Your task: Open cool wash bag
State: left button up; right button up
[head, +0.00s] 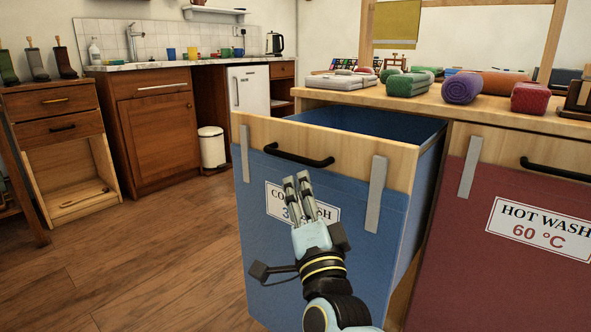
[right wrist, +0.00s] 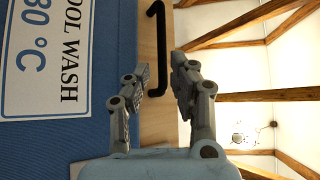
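The cool wash bag (head: 250,200) is a blue fabric bin with a wooden top rail, a black bar handle (head: 298,158) and a white label (head: 275,205). It stands pulled out from under the bench, and its open top shows the blue inside. My right gripper (head: 297,180) is in front of the label, its fingertips just below the handle. In the right wrist view its fingers (right wrist: 161,68) are apart, with the handle (right wrist: 158,50) appearing between and beyond the tips. I cannot tell whether they touch it. My left gripper is not in view.
The red hot wash bag (head: 480,250) is to the right, its front set farther back. Folded and rolled towels (head: 462,88) lie on the wooden bench top (head: 340,97). Wooden floor (head: 180,240) is clear to the left. A white bin (head: 212,148) stands by the kitchen counter.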

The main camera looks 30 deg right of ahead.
jog(key=shift+v, duration=1.75)
